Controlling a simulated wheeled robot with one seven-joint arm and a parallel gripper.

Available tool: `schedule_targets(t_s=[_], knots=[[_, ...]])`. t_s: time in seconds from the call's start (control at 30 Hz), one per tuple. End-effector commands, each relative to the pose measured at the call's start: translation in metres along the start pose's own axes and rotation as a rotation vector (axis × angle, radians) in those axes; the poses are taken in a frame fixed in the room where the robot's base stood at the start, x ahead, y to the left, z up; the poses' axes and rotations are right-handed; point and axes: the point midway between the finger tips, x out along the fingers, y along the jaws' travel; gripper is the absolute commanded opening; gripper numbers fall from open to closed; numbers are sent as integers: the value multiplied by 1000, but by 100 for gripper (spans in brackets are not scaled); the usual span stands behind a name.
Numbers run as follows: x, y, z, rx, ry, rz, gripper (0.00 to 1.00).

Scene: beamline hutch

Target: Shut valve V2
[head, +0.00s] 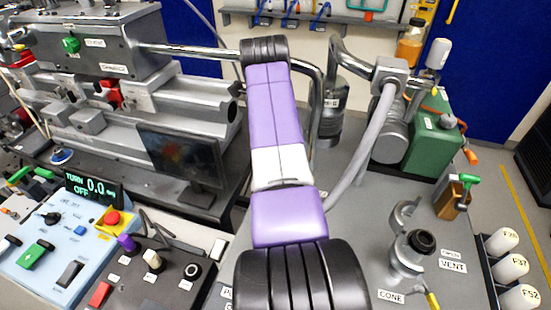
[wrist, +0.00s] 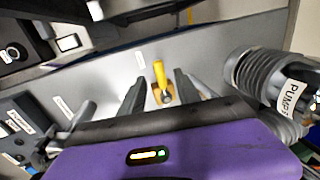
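A small valve with a yellow lever (wrist: 159,75) on a brass-coloured body shows in the wrist view, on the grey bench. Its lever points up in the picture. A white label lies above and left of it, too small to read, so I cannot confirm that this is V2. My gripper (wrist: 160,82) is open, its two dark fingers apart on either side of the valve in the picture. I cannot tell how far it is from the lever, and no contact shows. In the head view my purple arm hides the gripper and this valve.
A ribbed metal part labelled PUMP (wrist: 286,95) stands right of the fingers in the wrist view. In the head view, a brass valve with a green handle (head: 466,179), a green pump (head: 430,140) and a CONE/VENT fitting (head: 408,250) stand right of my arm.

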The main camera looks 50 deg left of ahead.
Motion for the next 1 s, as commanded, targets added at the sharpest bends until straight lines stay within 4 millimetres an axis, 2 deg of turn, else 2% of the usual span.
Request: schedule_targets(t_s=[0.1,0.27,0.87,1.0], knots=[[-14,0,0,0,1,-1,39],[-24,0,0,0,2,0,39],[-26,0,0,0,1,1,39],[-45,-4,0,0,1,0,39]])
